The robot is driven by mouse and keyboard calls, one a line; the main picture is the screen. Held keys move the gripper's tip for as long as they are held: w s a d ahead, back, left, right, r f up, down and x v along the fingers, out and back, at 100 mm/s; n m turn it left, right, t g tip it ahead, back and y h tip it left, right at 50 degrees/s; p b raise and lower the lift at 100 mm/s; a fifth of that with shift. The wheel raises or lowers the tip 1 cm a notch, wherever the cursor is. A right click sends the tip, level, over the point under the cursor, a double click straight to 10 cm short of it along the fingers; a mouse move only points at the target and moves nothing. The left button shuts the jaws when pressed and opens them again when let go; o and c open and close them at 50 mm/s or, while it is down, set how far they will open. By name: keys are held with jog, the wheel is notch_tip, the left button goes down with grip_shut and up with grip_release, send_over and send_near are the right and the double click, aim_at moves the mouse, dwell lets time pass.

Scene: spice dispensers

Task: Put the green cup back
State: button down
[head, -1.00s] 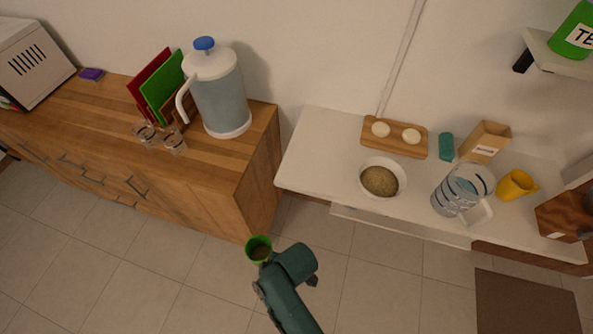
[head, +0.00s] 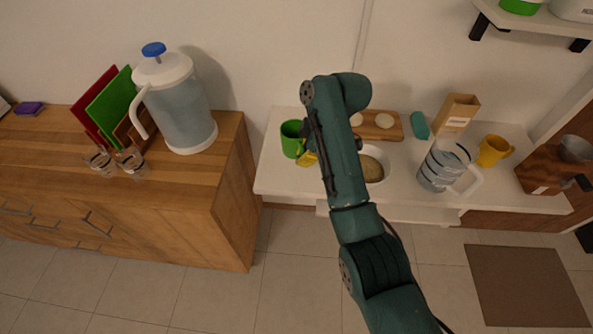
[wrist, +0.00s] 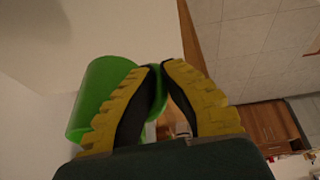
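The green cup (head: 292,138) is over the left end of the white counter (head: 275,178) in the head view. I cannot tell whether its base touches the counter. My gripper (head: 307,157) is at the cup's right side, partly hidden by my arm. In the wrist view the yellow fingers (wrist: 160,68) come together at their tips on the green cup (wrist: 95,100), apparently at its handle. The exact contact is hidden behind the fingers.
A bowl of grain (head: 372,169) is partly hidden behind my arm. A wooden board (head: 388,132), a teal item (head: 419,125), a box (head: 459,112), a clear pitcher (head: 441,167) and a yellow mug (head: 493,151) stand to the right.

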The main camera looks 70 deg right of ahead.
notch_tip(320, 180, down, 8)
jog(key=shift+w+r, duration=0.1)
jog(key=shift+r, duration=0.05)
jog(key=c, duration=1.3)
grip_release()
jog(key=shift+p, duration=0.3)
jog(key=shift+o, duration=0.3)
jog(key=a+v, duration=0.1)
jog(key=v, duration=1.1)
jog(key=shift+d, duration=0.4)
jog(key=shift+r, duration=0.1)
